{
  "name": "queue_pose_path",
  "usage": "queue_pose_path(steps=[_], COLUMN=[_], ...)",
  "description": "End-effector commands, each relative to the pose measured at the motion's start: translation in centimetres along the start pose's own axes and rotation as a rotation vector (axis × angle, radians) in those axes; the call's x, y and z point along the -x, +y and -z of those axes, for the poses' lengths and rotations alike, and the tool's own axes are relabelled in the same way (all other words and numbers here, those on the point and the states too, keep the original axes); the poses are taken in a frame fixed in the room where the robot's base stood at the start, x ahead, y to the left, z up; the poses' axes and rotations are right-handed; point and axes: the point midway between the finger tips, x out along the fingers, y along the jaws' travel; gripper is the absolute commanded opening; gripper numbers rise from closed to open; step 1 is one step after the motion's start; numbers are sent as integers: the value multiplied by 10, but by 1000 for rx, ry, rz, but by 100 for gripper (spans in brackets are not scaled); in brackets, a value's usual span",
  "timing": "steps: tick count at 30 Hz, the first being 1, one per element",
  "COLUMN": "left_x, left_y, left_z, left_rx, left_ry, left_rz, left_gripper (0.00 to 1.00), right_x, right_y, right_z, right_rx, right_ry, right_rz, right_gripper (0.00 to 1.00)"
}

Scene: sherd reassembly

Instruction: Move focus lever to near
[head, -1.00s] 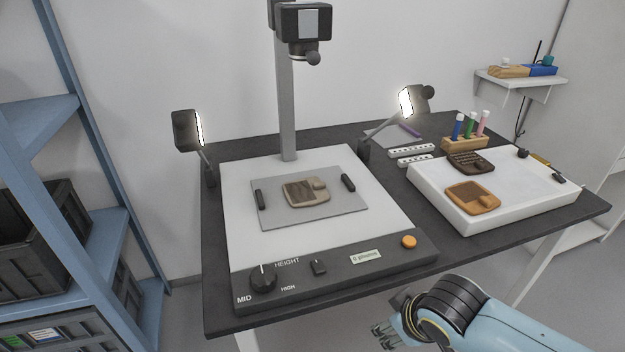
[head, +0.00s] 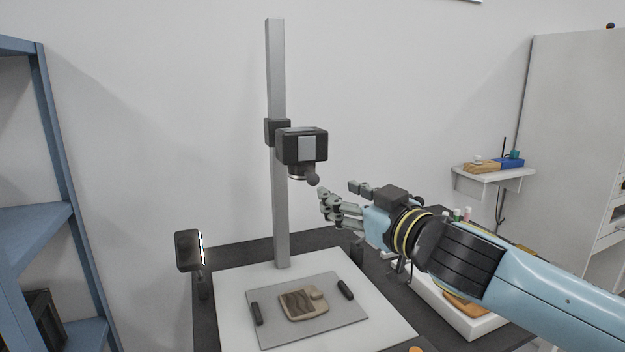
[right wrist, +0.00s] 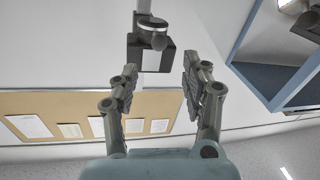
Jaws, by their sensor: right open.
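A black camera (head: 302,146) with a light panel is mounted on a tall grey column (head: 277,200). Under it is the lens, with a dark round-ended focus lever (head: 312,179) sticking out to the right. In the right wrist view the camera (right wrist: 150,52) and the lever's round knob (right wrist: 158,42) show beyond the fingertips. My right gripper (head: 340,196) is open and empty, a little right of the lever and slightly below it, apart from it. It also shows in the right wrist view (right wrist: 158,85) with fingers spread. My left gripper is not in view.
A sherd (head: 303,303) lies on the grey plate (head: 268,330) of the copy stand below. A lamp (head: 189,250) stands at left. My right arm hides the right lamp and part of the white tray (head: 445,305). A wall shelf (head: 495,178) is at right.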

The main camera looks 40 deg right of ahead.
Motion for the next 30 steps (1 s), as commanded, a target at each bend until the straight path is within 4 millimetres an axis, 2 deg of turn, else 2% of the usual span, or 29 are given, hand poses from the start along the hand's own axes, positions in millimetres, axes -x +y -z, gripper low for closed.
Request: queue_pose_path(steps=[9,15,20,27,28,30], left_x=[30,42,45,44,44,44], left_y=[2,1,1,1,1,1], left_z=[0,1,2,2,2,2], left_rx=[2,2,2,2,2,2], left_ry=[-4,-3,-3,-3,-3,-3], left_rz=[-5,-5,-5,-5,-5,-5], left_gripper=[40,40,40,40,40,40], right_x=[-61,-90,-100,-101,-100,-100], right_y=[2,1,0,0,0,0], right_z=[4,1,-1,-2,-2,-2], right_rx=[-6,-3,-2,-1,-1,-1], right_ry=[-2,-4,-3,-4,-5,-5], right_rz=[-5,-3,-2,-2,-2,-2], right_gripper=[47,47,47,47,46,37])
